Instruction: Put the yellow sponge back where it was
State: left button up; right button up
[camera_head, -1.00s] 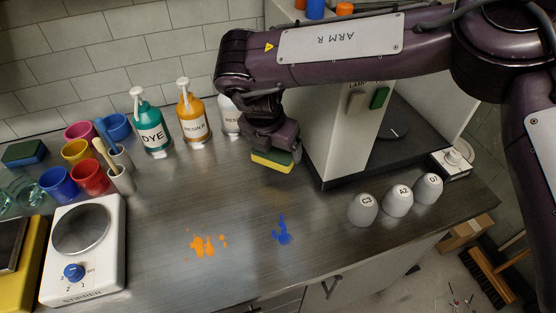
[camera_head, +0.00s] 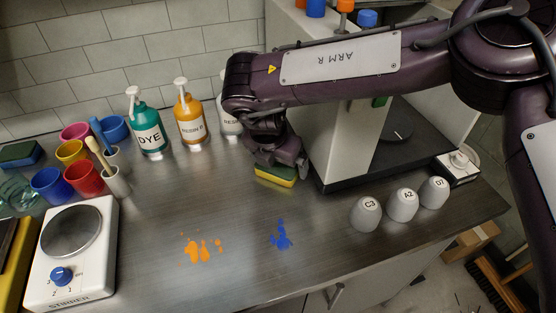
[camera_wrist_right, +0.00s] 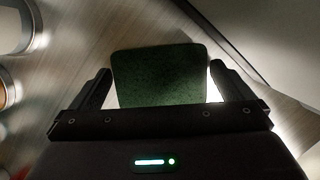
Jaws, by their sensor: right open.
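The yellow sponge (camera_head: 275,174), with a dark green top, lies on the bench (camera_head: 225,190) near the foot of the white press-like machine. My right gripper (camera_head: 281,160) is right above it, pointing down, and hides part of its top. In the right wrist view the green face of the sponge (camera_wrist_right: 160,75) sits between the two fingers of my right gripper (camera_wrist_right: 160,90). The jaws are open, with a bright gap at the right finger; the left finger is close to the sponge edge. My left gripper is not in view.
The white machine (camera_head: 345,150) stands just right of the gripper. Resin and dye bottles (camera_head: 190,120) stand behind left. Three grey cups (camera_head: 402,205) are at the right. Orange (camera_head: 200,250) and blue stains (camera_head: 280,236) mark the front. A blue-green sponge (camera_head: 20,154) lies far left.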

jog(key=b+v, duration=0.1)
jog(key=v, duration=1.1)
jog(key=shift+a+r, duration=0.1)
jog(key=shift+r, duration=0.05)
